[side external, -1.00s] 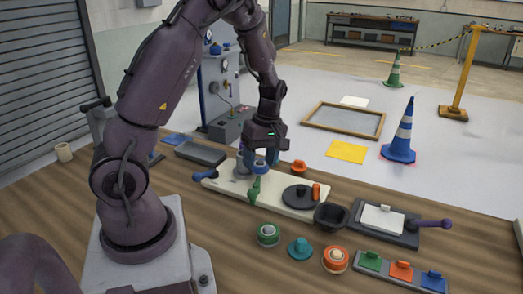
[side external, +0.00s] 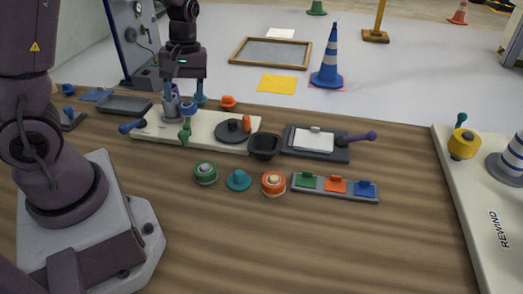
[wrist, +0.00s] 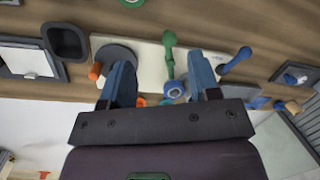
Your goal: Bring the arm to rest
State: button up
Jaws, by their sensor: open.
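My gripper (side external: 186,97) is open, pointing down above the left part of a cream board (side external: 213,138). Its two blue fingers stand apart, and the wrist view shows the gap between them (wrist: 162,72) empty near the tips. A blue ring-shaped piece (side external: 188,108) stands on the board just below the fingers. It also shows in the wrist view (wrist: 173,89), partly hidden by the gripper body. A grey cylinder (side external: 171,107) is beside it. A green-handled part (side external: 185,131) and a dark disc (side external: 231,133) are also on the board. I cannot tell whether a finger touches anything.
A black bowl (side external: 265,147), a clipboard-like plate (side external: 312,141) and a grey tray (side external: 125,104) lie close by. Green (side external: 206,173), teal (side external: 238,181) and orange (side external: 273,184) round pieces sit in front. A second cream board (side external: 480,215) is at right. The front wood is bare.

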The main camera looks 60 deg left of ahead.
jog(key=s+d+r+m+t, duration=0.3)
jog(key=d+r+m, duration=0.3)
jog(key=d+r, duration=0.1)
jog(key=s+d+r+m+t, duration=0.4)
jog(key=d+r+m, duration=0.2)
jog(key=r+m, duration=0.1)
jog(key=shift+d+r+m+t+y, duration=0.3)
jog(key=shift+d+r+y, duration=0.1)
jog(key=shift+r, duration=0.5)
